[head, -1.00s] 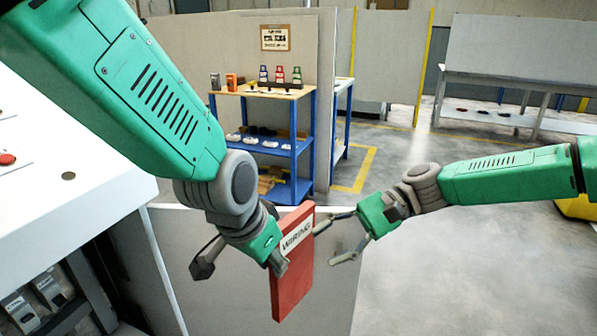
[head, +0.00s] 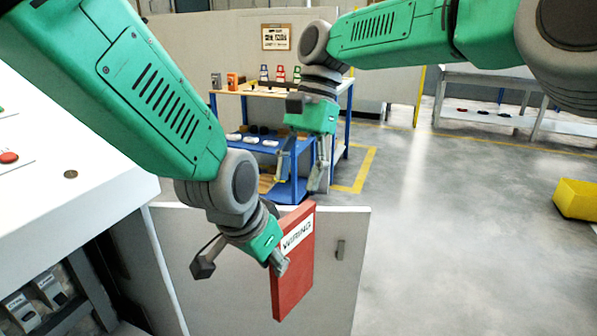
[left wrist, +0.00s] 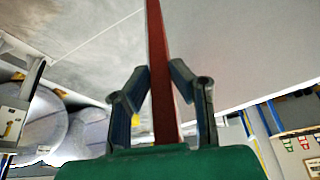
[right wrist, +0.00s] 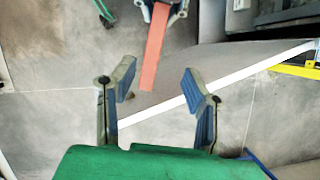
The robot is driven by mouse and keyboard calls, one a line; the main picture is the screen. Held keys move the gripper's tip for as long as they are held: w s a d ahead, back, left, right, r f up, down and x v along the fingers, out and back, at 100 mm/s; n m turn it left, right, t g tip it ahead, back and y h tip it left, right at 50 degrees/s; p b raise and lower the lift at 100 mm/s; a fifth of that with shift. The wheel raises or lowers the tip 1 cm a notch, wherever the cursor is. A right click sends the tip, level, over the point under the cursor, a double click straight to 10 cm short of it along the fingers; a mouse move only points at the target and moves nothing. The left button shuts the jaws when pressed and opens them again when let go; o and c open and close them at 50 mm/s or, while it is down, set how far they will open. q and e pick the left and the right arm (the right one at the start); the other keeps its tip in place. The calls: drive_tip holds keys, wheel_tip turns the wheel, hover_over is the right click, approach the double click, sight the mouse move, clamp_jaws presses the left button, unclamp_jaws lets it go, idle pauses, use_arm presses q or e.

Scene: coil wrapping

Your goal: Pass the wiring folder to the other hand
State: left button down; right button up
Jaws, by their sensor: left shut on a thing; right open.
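The red wiring folder (head: 296,272), with a white label reading WIRING, is upright in the head view, in front of a grey panel. My left gripper (head: 281,266) is shut on the folder at its left side. In the left wrist view the folder (left wrist: 158,75) runs edge-on between the two fingers (left wrist: 153,92). My right gripper (head: 303,172) is open and empty, above the folder, with its fingers pointing down. In the right wrist view the folder's top edge (right wrist: 154,50) lies beyond the open fingers (right wrist: 158,88), apart from them.
A white cabinet (head: 90,215) with a red button stands at the left. A grey panel (head: 335,290) stands behind the folder. A yellow bin (head: 577,198) is at the right; floor between is clear.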

hover_over(293, 263)
drive_tip(key=a, duration=0.2)
wheel_tip(293, 263, down, 11)
drive_tip(key=shift+w+d+r, duration=0.15)
drive_tip(key=shift+w+d, duration=0.05)
drive_tip(key=shift+w, duration=0.25)
clamp_jaws()
use_arm(q)
drive_tip(key=c, duration=1.3)
unclamp_jaws()
drive_tip(key=shift+d, duration=0.1)
drive_tip(key=shift+c, duration=0.2)
drive_tip(key=shift+r, duration=0.1)
